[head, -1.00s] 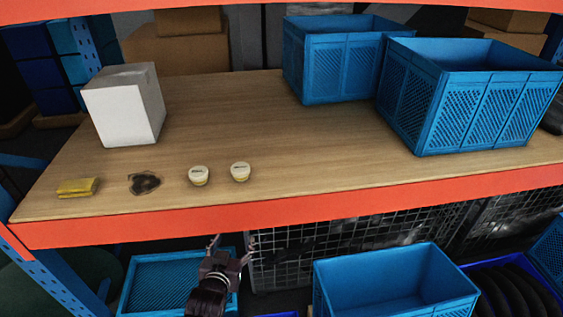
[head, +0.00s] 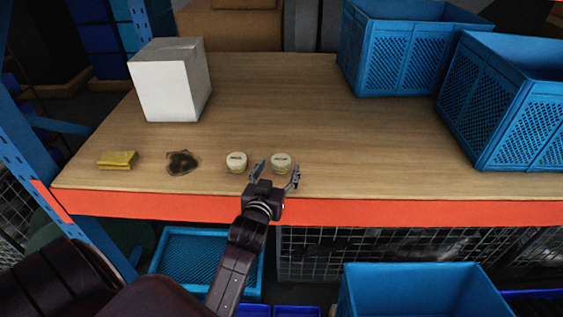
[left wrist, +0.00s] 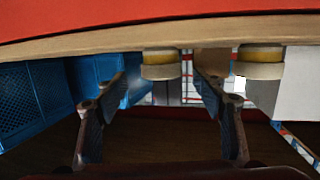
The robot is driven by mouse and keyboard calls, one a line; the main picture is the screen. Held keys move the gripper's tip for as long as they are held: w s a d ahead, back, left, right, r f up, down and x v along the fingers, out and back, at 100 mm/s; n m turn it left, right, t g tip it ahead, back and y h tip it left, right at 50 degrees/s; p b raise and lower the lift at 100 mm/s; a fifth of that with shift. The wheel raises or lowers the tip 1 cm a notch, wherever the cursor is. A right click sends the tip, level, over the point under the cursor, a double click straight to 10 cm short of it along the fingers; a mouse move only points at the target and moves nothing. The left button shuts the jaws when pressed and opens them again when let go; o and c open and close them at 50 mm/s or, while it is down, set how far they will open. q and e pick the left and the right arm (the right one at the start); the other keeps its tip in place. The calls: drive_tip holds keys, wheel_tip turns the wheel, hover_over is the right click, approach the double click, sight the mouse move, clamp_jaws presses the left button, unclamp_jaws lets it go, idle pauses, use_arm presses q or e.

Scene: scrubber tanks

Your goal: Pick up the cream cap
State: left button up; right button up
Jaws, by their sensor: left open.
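Two small round cream caps with yellowish lower bands stand on the wooden shelf near its front edge. In the head view one cap (head: 236,161) is left of my gripper and the other cap (head: 281,161) is just beyond its fingertips. My left gripper (head: 278,175) is open and empty at the shelf's front edge. The left wrist view looks upside down. There the right-hand cap (left wrist: 161,66) appears between the open fingers (left wrist: 162,88), and the other cap (left wrist: 260,63) lies outside them. My right gripper is not in view.
A dark flat item (head: 182,162) and a yellow sponge-like block (head: 117,160) lie left of the caps. A white box (head: 170,85) stands behind. Blue crates (head: 400,60) fill the back right. An orange beam (head: 400,210) edges the shelf. The shelf middle is clear.

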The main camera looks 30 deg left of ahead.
sight(281, 162)
use_arm(q)
drive_tip(key=p+x, duration=0.1)
drive_tip(key=x, duration=0.3)
drive_tip(key=shift+s+a+f, duration=0.1)
drive_tip(key=shift+f, duration=0.05)
drive_tip(key=shift+w+a+f, duration=0.1)
drive_tip(key=shift+w, duration=0.35)
drive_tip(key=c, duration=0.8)
drive_tip(key=shift+c, duration=1.4)
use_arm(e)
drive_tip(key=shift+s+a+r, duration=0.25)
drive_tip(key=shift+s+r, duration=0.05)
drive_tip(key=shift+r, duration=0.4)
